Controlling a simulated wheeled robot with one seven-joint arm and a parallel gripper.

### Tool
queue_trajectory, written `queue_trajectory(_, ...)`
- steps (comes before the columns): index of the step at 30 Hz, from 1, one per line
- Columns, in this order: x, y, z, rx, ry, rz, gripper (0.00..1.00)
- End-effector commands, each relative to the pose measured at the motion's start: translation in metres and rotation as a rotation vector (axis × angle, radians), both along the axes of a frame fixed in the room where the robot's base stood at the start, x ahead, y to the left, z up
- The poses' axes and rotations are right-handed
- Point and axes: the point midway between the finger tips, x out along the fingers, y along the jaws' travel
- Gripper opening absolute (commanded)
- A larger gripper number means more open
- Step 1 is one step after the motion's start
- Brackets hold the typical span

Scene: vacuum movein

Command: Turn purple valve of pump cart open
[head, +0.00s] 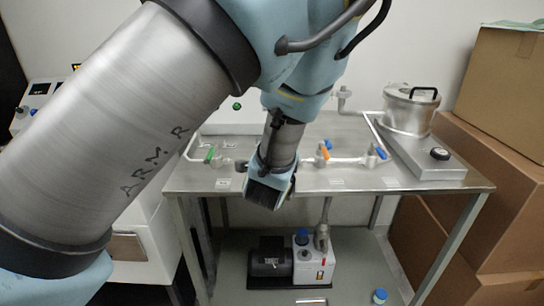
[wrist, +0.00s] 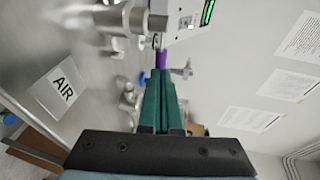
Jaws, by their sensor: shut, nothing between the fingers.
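Green (head: 210,154), orange (head: 324,152) and blue (head: 381,153) valve handles flank my gripper. A lidded metal chamber (head: 408,108) stands at the back right. A pump (head: 290,262) sits on the lower shelf. Cardboard boxes (head: 505,95) crowd the right. An AIR label (wrist: 62,90) stands on the cart.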

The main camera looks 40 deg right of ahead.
Motion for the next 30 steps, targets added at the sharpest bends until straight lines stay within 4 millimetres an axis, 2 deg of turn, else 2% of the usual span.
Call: queue_trajectory(30,0.0041,-0.0087,0.0024,-0.003,-0.001,-0.001,0.0)
